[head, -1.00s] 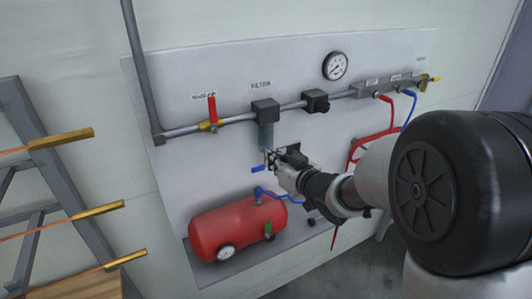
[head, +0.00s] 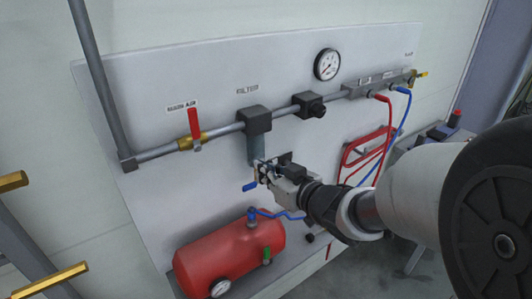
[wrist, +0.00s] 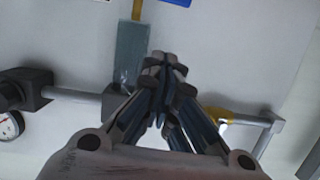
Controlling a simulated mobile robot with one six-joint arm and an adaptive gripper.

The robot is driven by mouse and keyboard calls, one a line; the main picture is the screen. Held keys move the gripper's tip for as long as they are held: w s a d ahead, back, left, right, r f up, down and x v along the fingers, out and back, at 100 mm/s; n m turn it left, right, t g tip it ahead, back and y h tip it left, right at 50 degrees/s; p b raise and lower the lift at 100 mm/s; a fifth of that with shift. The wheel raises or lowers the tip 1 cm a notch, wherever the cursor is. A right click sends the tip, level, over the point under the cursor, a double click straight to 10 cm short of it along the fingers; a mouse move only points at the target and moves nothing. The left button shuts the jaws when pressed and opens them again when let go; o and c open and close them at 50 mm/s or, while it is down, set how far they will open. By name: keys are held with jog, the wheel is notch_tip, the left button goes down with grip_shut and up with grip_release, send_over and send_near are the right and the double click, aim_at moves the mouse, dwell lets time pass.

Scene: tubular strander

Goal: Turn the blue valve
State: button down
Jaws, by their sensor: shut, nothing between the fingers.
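The blue valve handle (head: 250,187) is a short lever on a brass stub below the grey filter bowl (head: 255,150). My gripper (head: 262,171) is beside the bowl's lower end, just above and right of the handle in the head view. In the wrist view, the fingers of my gripper (wrist: 162,65) are together with nothing between them. There the brass stub (wrist: 137,10) and part of the blue handle (wrist: 176,2) show at the top edge, apart from the fingertips. Whether the gripper touches the bowl or handle cannot be told from the head view.
A red-handled valve (head: 196,125) sits on the pipe at left. A red tank (head: 230,258) with a blue hose lies below. A gauge (head: 327,64) and hanging red and blue hoses (head: 385,130) are at right. Brass rods (head: 50,280) stick out at lower left.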

aim_at(253, 183)
jog(key=w+a+f+b, duration=0.2)
jog(key=w+f, duration=0.1)
jog(key=f, duration=0.2)
jog(key=shift+w+a+b, duration=0.35)
jog(key=shift+a+b, duration=0.05)
jog(key=shift+f, duration=0.1)
jog(key=shift+s+a+f+b, duration=0.1)
jog(key=shift+a+f+b, duration=0.05)
jog(key=shift+f+b, duration=0.45)
